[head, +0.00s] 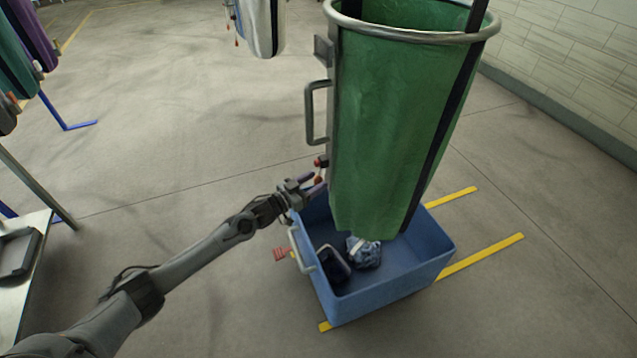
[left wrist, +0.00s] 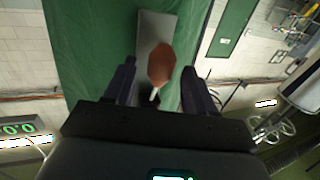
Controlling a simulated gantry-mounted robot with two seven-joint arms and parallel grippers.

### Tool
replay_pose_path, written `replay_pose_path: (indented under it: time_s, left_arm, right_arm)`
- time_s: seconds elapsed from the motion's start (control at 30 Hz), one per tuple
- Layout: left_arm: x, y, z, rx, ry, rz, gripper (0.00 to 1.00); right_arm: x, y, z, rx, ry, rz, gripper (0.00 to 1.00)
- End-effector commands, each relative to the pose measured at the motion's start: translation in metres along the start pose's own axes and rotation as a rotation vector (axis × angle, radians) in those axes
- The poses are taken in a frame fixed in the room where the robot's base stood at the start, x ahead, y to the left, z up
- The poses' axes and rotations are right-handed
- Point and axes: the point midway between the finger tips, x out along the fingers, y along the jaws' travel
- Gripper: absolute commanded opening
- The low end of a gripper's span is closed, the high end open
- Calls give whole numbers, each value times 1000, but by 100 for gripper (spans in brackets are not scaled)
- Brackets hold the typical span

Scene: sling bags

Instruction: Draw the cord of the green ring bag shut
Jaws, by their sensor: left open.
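The green ring bag (head: 385,110) hangs from a metal ring (head: 415,36), its top wide open, its lower end reaching down to the blue tub. Small red and orange cord beads (head: 318,163) hang at its left side, below a grey handle. My left gripper (head: 314,185) is beside the bag's lower left edge, at these beads. In the left wrist view an orange-brown bead (left wrist: 161,62) with a short pale stem shows between the open fingers (left wrist: 158,75), in front of a grey plate and the green cloth (left wrist: 85,45). I cannot tell whether the fingers touch it. My right gripper is not seen.
A blue tub (head: 390,285) holding dark and blue-white cloth (head: 364,252) stands below the bag, between yellow floor lines. Other bags hang at the top (head: 262,25) and far left (head: 15,65). A table edge (head: 25,270) is at left. Floor between is clear.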

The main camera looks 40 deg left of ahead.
Motion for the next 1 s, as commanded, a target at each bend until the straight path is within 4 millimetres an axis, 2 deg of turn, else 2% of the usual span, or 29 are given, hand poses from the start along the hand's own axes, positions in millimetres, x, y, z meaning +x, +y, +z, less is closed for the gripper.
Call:
replay_pose_path:
  time_s: [0.23, 0.6, 0.67, 0.97, 1.0]
  left_arm:
    - [19, 0, 1, -1, 0, 1, 55]
    - [22, 0, 0, -1, -1, 1, 55]
    - [22, 0, 0, -1, -1, 1, 47]
    - [22, 0, 0, -1, -1, 1, 1]
    - [22, 0, 0, -1, -1, 1, 0]
  right_arm:
    - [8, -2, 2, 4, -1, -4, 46]
    - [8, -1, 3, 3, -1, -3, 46]
    - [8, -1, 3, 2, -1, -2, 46]
    - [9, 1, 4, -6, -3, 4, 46]
    - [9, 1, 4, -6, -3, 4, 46]
